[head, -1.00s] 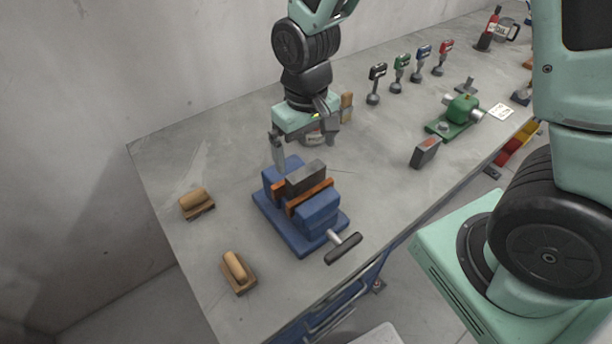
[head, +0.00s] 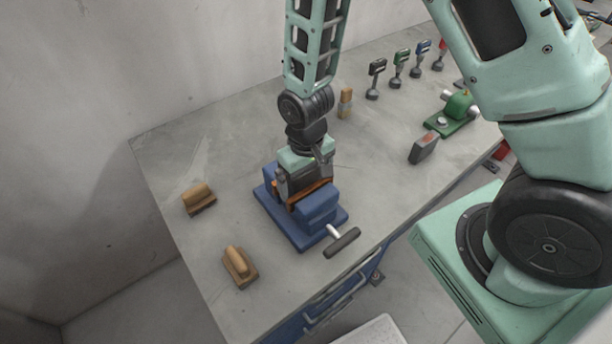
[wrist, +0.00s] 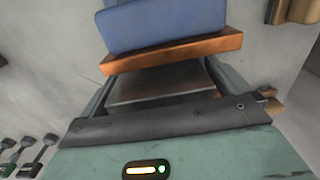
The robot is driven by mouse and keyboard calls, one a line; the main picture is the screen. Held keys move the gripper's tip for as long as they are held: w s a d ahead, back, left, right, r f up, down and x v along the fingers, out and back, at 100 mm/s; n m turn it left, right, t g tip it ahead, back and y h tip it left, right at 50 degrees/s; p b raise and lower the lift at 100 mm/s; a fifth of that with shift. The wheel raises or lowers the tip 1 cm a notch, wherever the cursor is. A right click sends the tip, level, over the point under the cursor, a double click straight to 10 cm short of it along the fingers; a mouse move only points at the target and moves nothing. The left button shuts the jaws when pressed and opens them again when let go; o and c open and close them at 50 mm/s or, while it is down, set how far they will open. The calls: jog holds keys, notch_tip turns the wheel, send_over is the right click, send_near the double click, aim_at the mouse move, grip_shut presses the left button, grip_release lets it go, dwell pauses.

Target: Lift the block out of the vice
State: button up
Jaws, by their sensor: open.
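The blue vice (head: 318,207) stands on the bench in the head view, with orange jaw faces and a dark-handled screw (head: 342,242). My gripper (head: 304,186) points down right over the vice jaws and hides most of the block in this view. In the wrist view the block (wrist: 157,83) shows as a flat grey top beside the orange jaw face (wrist: 175,52). My open fingers lie on its left and right sides in that view. I cannot tell whether they touch it.
A dark block with a red mark (head: 423,148), a green machine (head: 455,114) and several coloured-head tools (head: 401,72) stand to the right. The bench around the vice is mostly clear.

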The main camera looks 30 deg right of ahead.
jog(key=shift+c, duration=0.3)
jog(key=c, duration=1.9)
jog(key=shift+s, duration=0.25)
jog(key=shift+r, duration=0.15)
jog(key=shift+r+p, duration=3.2)
jog(key=shift+r, duration=0.75)
